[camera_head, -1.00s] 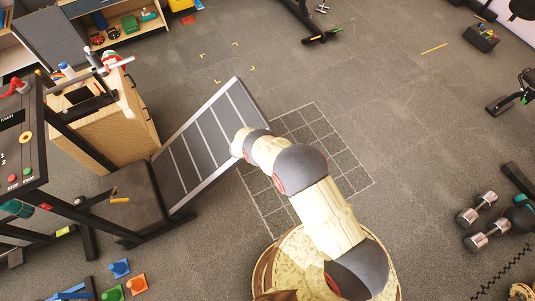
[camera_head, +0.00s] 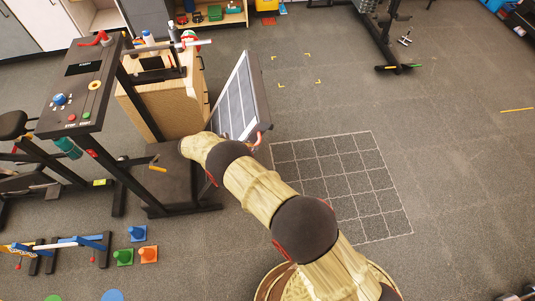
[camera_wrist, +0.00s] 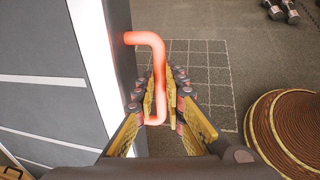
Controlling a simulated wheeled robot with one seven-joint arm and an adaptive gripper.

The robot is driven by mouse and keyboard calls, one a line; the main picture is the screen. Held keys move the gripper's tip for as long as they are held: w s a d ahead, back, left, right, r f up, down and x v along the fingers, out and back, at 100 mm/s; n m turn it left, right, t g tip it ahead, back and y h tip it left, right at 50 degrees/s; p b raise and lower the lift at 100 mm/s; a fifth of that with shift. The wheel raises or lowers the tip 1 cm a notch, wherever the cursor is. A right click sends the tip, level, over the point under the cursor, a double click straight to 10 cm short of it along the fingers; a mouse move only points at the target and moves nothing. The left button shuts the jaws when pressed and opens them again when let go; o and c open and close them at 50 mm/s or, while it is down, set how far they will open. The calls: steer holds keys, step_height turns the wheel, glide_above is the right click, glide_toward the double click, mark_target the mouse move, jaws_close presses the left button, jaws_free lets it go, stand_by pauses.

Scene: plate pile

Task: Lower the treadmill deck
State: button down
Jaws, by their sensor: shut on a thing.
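The treadmill deck (camera_head: 236,104) is a grey striped panel with a pale edge, tilted steeply up from the treadmill's base in the head view. Its side fills the left of the wrist view (camera_wrist: 55,95). A glowing red bent handle (camera_wrist: 158,62) sticks out from the deck's side, and a bit of this handle shows in the head view (camera_head: 259,137). My gripper (camera_wrist: 161,80) has its fingers on both sides of the handle and is shut on it. In the head view my arm hides most of the gripper and the deck's lower part.
The treadmill console (camera_head: 85,85) stands at the left. A wooden cabinet (camera_head: 170,108) is close behind the deck. A white floor grid (camera_head: 345,185) lies clear to the right. Small coloured cones (camera_head: 137,233) are on the floor at lower left.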

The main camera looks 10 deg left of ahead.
steer(key=w+a+b+v, duration=0.1)
steer(key=b+v, duration=0.1)
steer(key=v, duration=0.4)
steer(key=shift+a+f+t+h+b, duration=0.2)
steer(key=shift+t+h+b, duration=0.1)
steer(key=shift+h+b, duration=0.1)
steer(key=shift+s, duration=0.15)
steer(key=c, duration=2)
jaws_free()
